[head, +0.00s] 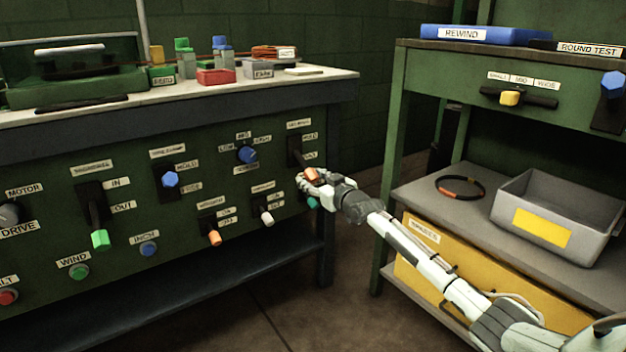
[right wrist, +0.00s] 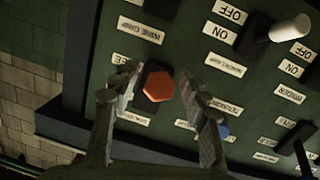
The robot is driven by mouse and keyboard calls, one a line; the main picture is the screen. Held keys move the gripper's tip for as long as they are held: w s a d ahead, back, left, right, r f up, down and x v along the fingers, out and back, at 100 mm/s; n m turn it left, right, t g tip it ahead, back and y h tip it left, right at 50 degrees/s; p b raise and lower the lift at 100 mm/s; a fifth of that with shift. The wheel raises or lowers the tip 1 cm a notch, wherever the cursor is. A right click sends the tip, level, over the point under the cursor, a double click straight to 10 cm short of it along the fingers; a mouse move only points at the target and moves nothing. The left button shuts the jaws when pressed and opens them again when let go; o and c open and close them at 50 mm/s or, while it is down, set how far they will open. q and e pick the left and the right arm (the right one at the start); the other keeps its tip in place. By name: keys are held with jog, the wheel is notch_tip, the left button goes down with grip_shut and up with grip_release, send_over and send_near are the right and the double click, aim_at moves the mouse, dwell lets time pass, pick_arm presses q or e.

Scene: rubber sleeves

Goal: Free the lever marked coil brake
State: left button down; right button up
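An orange hexagonal lever knob (right wrist: 158,86) on a black mount sits between the spread fingers of my right gripper (right wrist: 160,78) in the right wrist view. A gap shows on the knob's right side; contact on its left cannot be told. In the head view my right gripper (head: 306,181) is at the orange knob (head: 311,173), at the lower end of a black lever plate (head: 294,151) on the green panel's right end. The small labels around this lever are too blurred to read surely as coil brake. My left gripper is out of view.
The green panel (head: 130,268) carries other controls close by: a white-tipped switch (head: 267,217), a blue knob (head: 247,154) and an orange-tipped switch (head: 214,238). A shelf with a grey bin (head: 578,212) stands at right. Open floor lies between panel and shelf.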

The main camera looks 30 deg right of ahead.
jog(key=shift+s, duration=0.15)
jog(key=s+r, duration=0.1)
jog(key=s, duration=1)
jog(key=shift+s+r, duration=0.15)
jog(key=shift+s, duration=0.2)
dwell(0.3)
